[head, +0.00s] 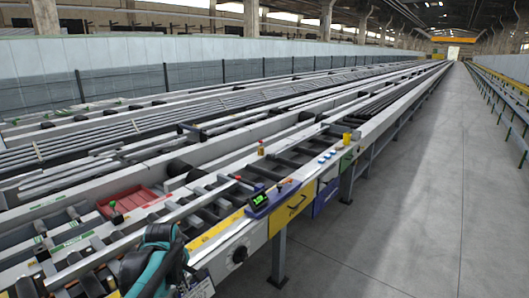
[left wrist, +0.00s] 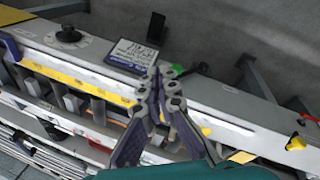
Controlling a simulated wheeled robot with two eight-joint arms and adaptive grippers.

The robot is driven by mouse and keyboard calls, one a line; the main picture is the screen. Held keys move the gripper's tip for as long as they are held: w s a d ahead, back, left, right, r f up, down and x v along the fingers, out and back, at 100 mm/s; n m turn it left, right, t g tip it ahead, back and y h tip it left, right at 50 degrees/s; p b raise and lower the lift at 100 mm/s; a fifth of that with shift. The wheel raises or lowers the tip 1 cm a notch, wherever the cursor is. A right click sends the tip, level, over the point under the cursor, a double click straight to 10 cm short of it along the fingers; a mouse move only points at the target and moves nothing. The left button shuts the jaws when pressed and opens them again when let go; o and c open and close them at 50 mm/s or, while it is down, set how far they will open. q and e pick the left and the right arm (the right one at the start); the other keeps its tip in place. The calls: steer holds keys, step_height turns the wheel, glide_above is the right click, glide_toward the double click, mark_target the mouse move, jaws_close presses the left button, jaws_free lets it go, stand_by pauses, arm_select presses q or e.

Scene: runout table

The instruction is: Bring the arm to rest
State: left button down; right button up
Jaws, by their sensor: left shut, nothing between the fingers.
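My left arm comes in at the bottom left of the head view, with teal and black parts over the front edge of the runout table (head: 205,248). The left gripper (head: 158,236) is small and partly hidden there. In the left wrist view the left gripper (left wrist: 162,78) shows clearly in the middle, with its two purple-grey fingers together at the tips and nothing held between them. It is above the table's edge rail (left wrist: 225,128), close to a white printed label plate (left wrist: 132,55). My right gripper is in neither view.
A black knob (left wrist: 68,34) sits on the front rail. Bare concrete floor (head: 410,200) lies open to the right.

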arm_select(q)
steer(key=s+d+m+t, duration=0.2)
steer(key=s+m, duration=0.6)
steer(key=s, duration=0.2)
steer(key=s+d+m+t, duration=0.2)
steer(key=s+d+m, duration=0.1)
steer(key=s+m, duration=0.5)
steer(key=shift+s+d+f, duration=0.2)
steer(key=shift+s+f, duration=0.1)
steer(key=shift+s, duration=0.7)
